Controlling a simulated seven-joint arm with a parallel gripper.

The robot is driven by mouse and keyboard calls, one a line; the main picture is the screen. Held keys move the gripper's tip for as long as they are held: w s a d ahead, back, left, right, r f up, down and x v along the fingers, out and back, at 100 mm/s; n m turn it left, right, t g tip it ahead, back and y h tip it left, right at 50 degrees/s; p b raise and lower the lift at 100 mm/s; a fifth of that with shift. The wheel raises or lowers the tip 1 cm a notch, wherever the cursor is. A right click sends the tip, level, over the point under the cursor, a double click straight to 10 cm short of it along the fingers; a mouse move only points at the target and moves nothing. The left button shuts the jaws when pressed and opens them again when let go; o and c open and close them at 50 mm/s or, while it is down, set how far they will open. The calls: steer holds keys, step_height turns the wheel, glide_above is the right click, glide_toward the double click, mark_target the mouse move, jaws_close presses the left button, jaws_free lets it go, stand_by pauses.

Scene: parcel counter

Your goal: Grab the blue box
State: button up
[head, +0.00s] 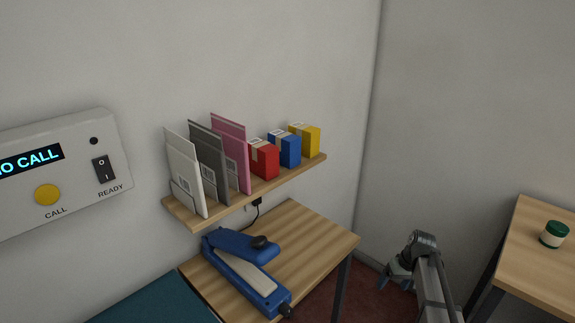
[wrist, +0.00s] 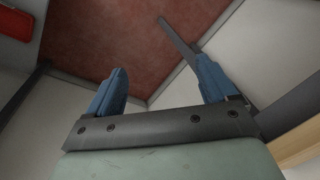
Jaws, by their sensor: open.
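The blue box (head: 284,149) stands on the wall shelf (head: 240,196), between a red box (head: 263,160) on its left and a yellow box (head: 305,139) on its right. A pale label or tape strip shows on it. My gripper (head: 396,279) is low and to the right of the shelf, well apart from the blue box. In the wrist view, my gripper (wrist: 160,88) has its two blue fingers spread with nothing between them, above the red floor. The blue box does not show in the wrist view.
White, grey and pink envelopes (head: 230,150) stand at the shelf's left. A blue sealer-like device (head: 246,270) lies on the wooden table (head: 316,240) below. A wooden table (head: 530,265) with a green-lidded jar (head: 554,234) is at right. A call panel (head: 60,172) is on the wall.

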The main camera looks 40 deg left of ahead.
steer(key=w+a+r+n+y, duration=0.1)
steer(key=w+a+r+n, duration=0.15)
steer(key=a+r, duration=1.15)
steer(key=n+t+y, duration=0.1)
steer(key=n+y, duration=0.2)
steer(key=n, duration=0.3)
glide_toward(285, 135)
steer(key=x, duration=0.6)
steer(key=shift+w+a+f, duration=0.2)
steer(key=shift+a+f, duration=0.05)
steer(key=shift+s+x, duration=0.15)
steer(key=shift+x, duration=1.25)
steer(key=shift+s+x, duration=0.1)
steer(key=shift+x, duration=1.3)
steer(key=shift+d, duration=0.1)
steer(key=shift+c, duration=0.5)
steer(key=c, duration=1.1)
steer(key=shift+r, duration=0.1)
